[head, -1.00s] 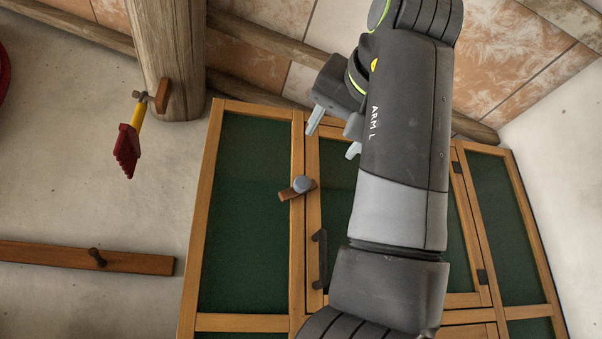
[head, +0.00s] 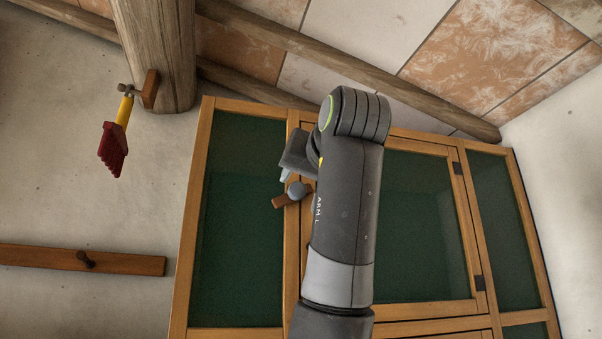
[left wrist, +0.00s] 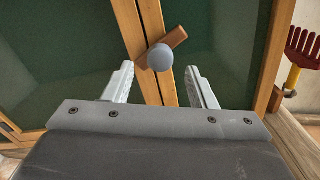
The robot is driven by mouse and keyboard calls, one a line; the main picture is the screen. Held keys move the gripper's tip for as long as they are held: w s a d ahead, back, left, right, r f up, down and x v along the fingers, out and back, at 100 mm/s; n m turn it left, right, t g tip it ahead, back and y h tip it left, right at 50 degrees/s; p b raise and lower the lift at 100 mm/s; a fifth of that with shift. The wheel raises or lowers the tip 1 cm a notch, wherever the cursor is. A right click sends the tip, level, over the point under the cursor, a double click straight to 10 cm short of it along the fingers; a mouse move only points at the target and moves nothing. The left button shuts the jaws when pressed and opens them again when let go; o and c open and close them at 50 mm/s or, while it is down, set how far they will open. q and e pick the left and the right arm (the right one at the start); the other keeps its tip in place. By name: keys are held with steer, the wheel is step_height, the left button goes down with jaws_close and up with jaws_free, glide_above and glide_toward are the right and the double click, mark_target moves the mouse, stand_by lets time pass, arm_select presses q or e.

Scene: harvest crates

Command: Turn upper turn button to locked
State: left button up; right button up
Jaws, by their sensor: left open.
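The upper turn button is a small brown wooden bar with a round grey knob (head: 297,190). It sits on the frame of the wooden cabinet (head: 201,225) with dark green panels, its bar slanting across the post beside the door edge. In the left wrist view the knob (left wrist: 160,57) lies ahead of my left gripper (left wrist: 162,80), roughly midway between the two separated fingers. My left gripper is open and empty. In the head view the left gripper (head: 287,174) is just above the knob, its fingers partly hidden by my arm. Whether a finger touches the knob cannot be told. My right gripper is not in view.
A wooden rail with a peg (head: 60,259) is on the wall. Door hinges (head: 480,283) are at the right. My arm covers the door handle area.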

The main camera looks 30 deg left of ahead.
mark_target(299, 188)
arm_select(q)
steer(key=shift+p+x, duration=0.5)
steer(key=shift+x, duration=1.15)
steer(key=shift+d, duration=0.1)
steer(key=shift+c, duration=1.2)
steer(key=c, duration=0.7)
